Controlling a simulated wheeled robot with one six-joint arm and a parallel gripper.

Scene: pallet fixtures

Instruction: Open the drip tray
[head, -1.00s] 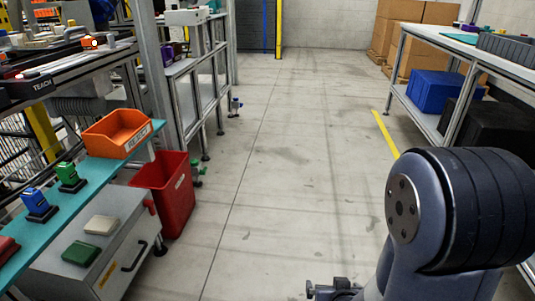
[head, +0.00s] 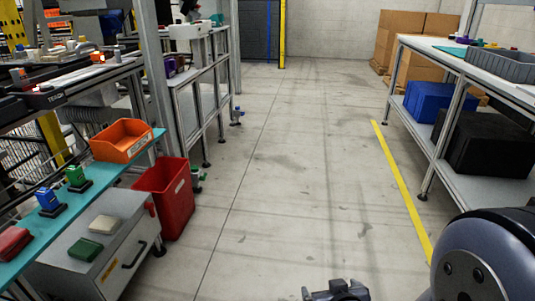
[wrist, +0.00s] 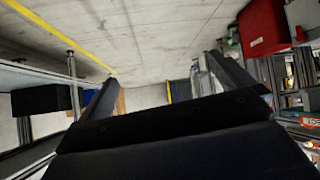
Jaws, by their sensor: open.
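A grey metal box (head: 85,262) stands at the lower left under a teal shelf. Its front has a black bar handle (head: 134,254) and a small yellow label too small to read. This front looks like the drip tray, and it appears shut. My gripper (head: 337,290) shows at the bottom middle of the head view, over the floor and well to the right of the handle, touching nothing. In the wrist view my gripper (wrist: 165,78) has its two dark fingers apart with nothing between them. The handle is not clear in that view.
A red bin (head: 170,200) stands on the floor beside the box. An orange bin (head: 122,141) and small coloured items sit on the teal shelf (head: 80,205). A rack (head: 450,180) stands on the right behind a yellow floor line (head: 400,185). The middle aisle is clear.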

